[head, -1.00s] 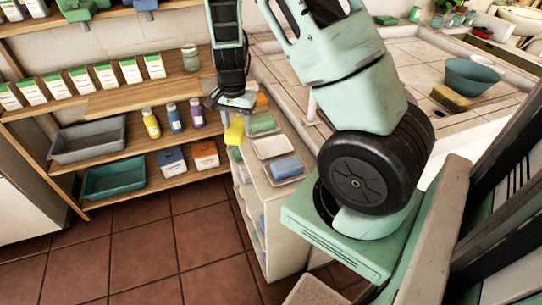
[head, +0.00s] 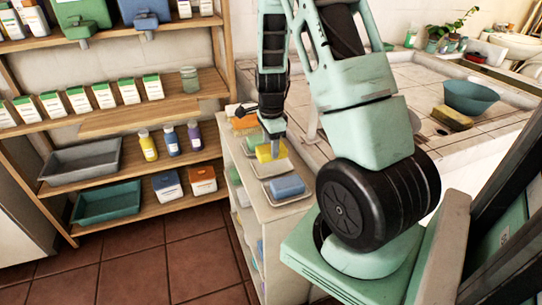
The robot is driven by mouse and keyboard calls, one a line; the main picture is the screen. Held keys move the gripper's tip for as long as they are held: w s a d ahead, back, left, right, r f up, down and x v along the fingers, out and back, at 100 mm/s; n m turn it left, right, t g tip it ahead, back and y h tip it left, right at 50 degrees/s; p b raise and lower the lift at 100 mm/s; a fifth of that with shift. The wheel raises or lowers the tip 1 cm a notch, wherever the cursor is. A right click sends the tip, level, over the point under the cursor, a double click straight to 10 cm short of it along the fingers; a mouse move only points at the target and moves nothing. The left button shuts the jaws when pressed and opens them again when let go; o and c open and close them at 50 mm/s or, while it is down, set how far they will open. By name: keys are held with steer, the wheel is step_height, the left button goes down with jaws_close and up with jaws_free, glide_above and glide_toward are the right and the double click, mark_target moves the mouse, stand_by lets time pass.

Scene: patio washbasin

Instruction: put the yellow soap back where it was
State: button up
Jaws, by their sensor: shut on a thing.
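The yellow soap (head: 266,153) is a small bright block in the head view, at the low end of my arm. My gripper (head: 272,140) points down and is shut on it. The soap shows over the far end of the middle white dish (head: 279,168), whose visible part is bare. I cannot tell whether the soap touches the dish. A blue soap (head: 287,187) lies on the nearer dish. A green soap shows only partly behind my gripper, on the farther dish.
An orange brush (head: 243,123) lies at the far end of the white cabinet top. Wooden shelves with bottles, boxes and trays stand at left. The tiled basin counter at right holds a teal bowl (head: 472,97) and a yellow-brown sponge (head: 452,118).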

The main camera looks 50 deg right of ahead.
steer(key=shift+f, duration=1.8)
steer(key=shift+f, duration=0.2)
steer(key=o, duration=1)
